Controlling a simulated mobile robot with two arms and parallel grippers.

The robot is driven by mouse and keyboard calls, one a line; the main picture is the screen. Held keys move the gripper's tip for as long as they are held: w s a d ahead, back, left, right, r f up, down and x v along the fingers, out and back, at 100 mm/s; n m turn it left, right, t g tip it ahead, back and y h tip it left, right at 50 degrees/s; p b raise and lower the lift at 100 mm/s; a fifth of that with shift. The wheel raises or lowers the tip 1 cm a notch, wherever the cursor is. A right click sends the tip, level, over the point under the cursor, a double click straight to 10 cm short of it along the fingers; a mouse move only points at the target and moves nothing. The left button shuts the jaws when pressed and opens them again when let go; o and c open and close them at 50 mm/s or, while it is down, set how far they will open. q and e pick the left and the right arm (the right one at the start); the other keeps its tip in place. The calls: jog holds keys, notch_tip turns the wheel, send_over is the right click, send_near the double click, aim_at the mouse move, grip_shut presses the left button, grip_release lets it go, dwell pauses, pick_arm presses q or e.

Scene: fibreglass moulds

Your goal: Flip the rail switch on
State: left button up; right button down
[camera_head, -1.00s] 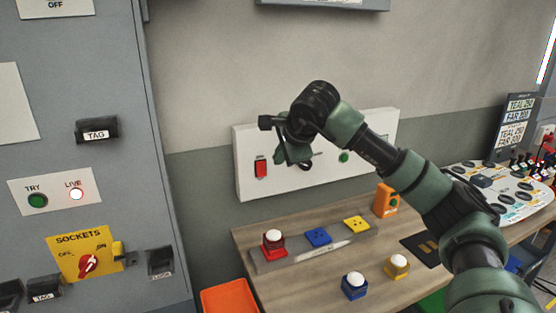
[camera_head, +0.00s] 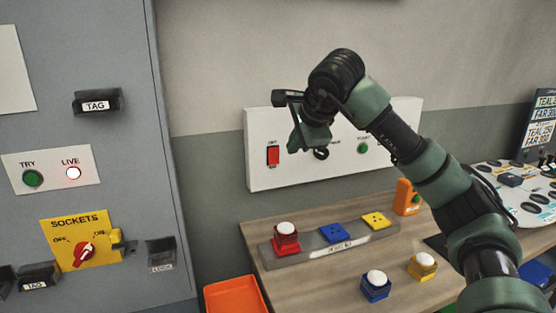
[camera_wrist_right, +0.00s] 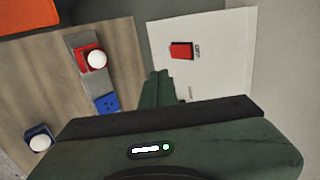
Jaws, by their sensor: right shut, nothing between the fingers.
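A red rocker switch (camera_head: 272,155) sits on the left part of a white wall panel (camera_head: 262,178); its small label is unreadable. It also shows in the right wrist view (camera_wrist_right: 181,50), up and right of the fingertips. My right gripper (camera_head: 296,146) is in front of the panel, just right of the switch in the head view. Its fingers show close together and empty in the wrist view (camera_wrist_right: 158,82), with a visible gap to the switch in the picture. Whether they touch the panel I cannot tell. My left gripper is not in view.
A black round control (camera_head: 321,153) and green button (camera_head: 364,148) are on the same panel. Below, a wooden bench (camera_head: 325,285) carries a grey strip with red, blue and yellow blocks. A grey cabinet (camera_head: 110,140) stands left, and an orange tray (camera_head: 235,296) is below.

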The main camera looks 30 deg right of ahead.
jog(key=p, duration=0.2)
send_near(275, 164)
notch_tip(275, 164, down, 4)
jog(key=shift+w+d+f+p, duration=0.15)
jog(key=shift+w+p, duration=0.15)
jog(key=shift+w, duration=0.35)
jog(key=shift+w+d+r+p, duration=0.1)
jog(key=shift+w+p, duration=0.15)
jog(key=shift+w, duration=0.4)
jog(key=shift+w+d+f+p, duration=0.15)
jog(key=shift+w+p, duration=0.15)
jog(key=shift+w, duration=0.4)
